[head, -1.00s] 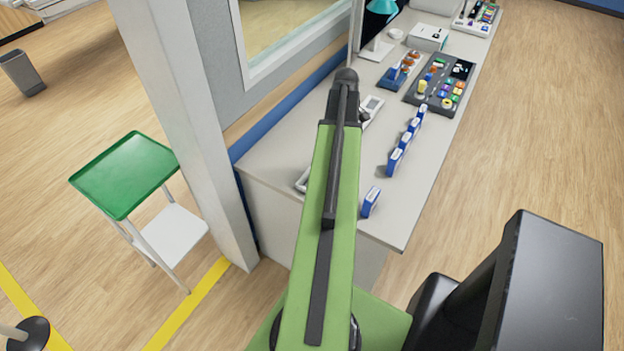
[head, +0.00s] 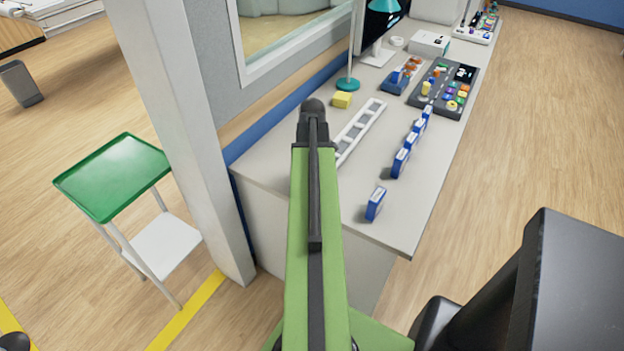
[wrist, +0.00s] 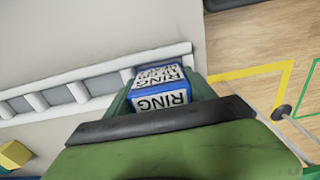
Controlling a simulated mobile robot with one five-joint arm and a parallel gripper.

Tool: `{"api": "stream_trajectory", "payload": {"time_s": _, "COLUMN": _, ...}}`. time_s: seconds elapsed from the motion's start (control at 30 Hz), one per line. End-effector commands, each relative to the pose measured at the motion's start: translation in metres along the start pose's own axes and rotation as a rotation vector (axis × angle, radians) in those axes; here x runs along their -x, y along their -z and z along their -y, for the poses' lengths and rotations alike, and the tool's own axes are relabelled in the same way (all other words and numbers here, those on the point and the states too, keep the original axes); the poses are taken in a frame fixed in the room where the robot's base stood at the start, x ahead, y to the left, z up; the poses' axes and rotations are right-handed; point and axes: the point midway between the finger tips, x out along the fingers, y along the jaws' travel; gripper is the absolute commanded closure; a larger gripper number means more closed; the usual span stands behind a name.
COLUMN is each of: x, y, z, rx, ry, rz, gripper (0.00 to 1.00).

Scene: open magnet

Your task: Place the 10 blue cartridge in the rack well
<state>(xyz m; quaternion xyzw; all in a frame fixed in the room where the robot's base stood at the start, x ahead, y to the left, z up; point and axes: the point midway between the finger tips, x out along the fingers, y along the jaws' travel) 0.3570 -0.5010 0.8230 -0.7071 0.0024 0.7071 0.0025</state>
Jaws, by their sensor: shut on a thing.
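My gripper (wrist: 158,88) is shut on a blue cartridge (wrist: 160,101) with a white label bearing large black letters, in the wrist view. The white rack (wrist: 95,75) runs left from behind the cartridge, which overlaps the rack's near end; whether it touches the rack or is above it cannot be told. In the head view the rack (head: 347,151) lies along the desk with a row of open wells. My arm hides the gripper and its cartridge there. Several other blue cartridges stand on the desk, one at the front (head: 376,204) and a row behind it (head: 401,162).
A yellow block (head: 342,100) and a teal-based stand (head: 348,85) are beyond the rack. A control panel (head: 443,88) is farther back on the desk (head: 330,190). A pillar (head: 185,130) and a green tray table (head: 113,175) stand left.

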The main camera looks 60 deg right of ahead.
Motion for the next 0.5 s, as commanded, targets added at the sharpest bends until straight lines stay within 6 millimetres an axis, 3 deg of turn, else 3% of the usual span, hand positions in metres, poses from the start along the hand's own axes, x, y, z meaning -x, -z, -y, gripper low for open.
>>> {"api": "stream_trajectory", "payload": {"time_s": 0.27, "x": -0.0019, "y": 0.0001, "z": 0.0001, "rx": 0.0, "ry": 0.0, "rz": 0.0, "gripper": 0.8}}
{"api": "stream_trajectory", "payload": {"time_s": 0.3, "x": -0.0011, "y": 0.0001, "z": 0.0001, "rx": 0.0, "ry": 0.0, "rz": 0.0, "gripper": 0.34}}
{"api": "stream_trajectory", "payload": {"time_s": 0.43, "x": -0.0004, "y": 0.0002, "z": 0.0001, "rx": 0.0, "ry": 0.0, "rz": 0.0, "gripper": 0.17}}
{"api": "stream_trajectory", "payload": {"time_s": 0.5, "x": -0.0004, "y": 0.0002, "z": 0.0001, "rx": 0.001, "ry": 0.0, "rz": 0.0, "gripper": 0.15}}
